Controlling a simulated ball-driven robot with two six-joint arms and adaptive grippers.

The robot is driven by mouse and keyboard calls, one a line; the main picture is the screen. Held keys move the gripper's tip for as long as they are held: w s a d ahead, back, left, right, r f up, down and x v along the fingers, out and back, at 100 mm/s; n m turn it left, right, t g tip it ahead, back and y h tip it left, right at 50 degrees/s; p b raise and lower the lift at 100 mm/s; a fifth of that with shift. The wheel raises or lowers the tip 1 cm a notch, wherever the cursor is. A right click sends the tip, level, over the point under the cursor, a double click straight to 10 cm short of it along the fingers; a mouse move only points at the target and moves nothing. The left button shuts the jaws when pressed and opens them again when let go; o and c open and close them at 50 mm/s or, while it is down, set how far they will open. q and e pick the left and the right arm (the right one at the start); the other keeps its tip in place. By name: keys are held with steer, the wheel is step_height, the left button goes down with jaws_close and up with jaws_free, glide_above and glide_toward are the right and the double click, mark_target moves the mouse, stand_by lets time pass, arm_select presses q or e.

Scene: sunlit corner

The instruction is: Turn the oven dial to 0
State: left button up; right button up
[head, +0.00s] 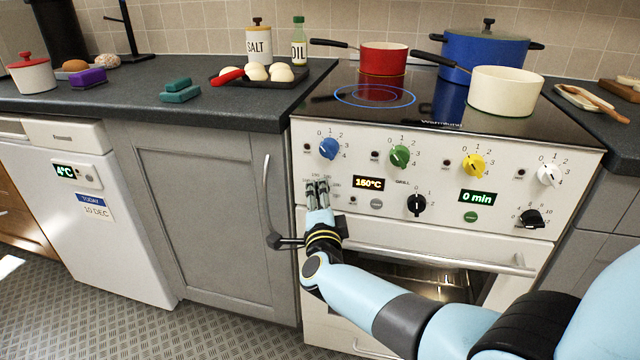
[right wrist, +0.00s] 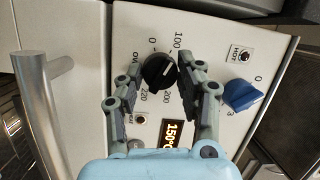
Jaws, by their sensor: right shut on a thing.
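The oven dial (right wrist: 158,73) is a round black knob on the white oven front, seen in the right wrist view. Numbers 0, 100, 200 and 220 show around it. Its pale pointer mark is partly seen and looks to be on the side between 100 and 200. My right gripper (right wrist: 160,82) is shut on the dial, one finger on each side. In the head view my right gripper (head: 318,186) covers the dial. The oven display (head: 368,183) reads 150°C. My left gripper is not in view.
A blue knob (head: 328,148) sits just above the gripper, with green (head: 400,156), yellow (head: 473,164) and white (head: 549,174) knobs to the right. A black knob (head: 416,205) is right of the display. The oven door handle (head: 440,256) runs below. Pots stand on the hob.

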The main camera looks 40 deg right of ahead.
steer(key=n+p, duration=0.2)
steer(key=n+g+p, duration=0.1)
steer(key=n+p, duration=0.1)
steer(key=n+g+p, duration=0.1)
steer(key=n+p, duration=0.1)
steer(key=shift+a+r+n+y+p, duration=0.1)
steer(key=shift+r+n+y+p, duration=0.2)
steer(key=shift+n+y, duration=0.1)
steer(key=shift+f+n+p, duration=0.15)
steer(key=shift+n+p, duration=0.2)
steer(key=shift+n, duration=0.15)
steer(key=shift+g, duration=0.4)
steer(key=o, duration=1.1)
steer(key=shift+o, duration=0.2)
steer(key=v, duration=1.2)
steer(key=shift+f, duration=0.2)
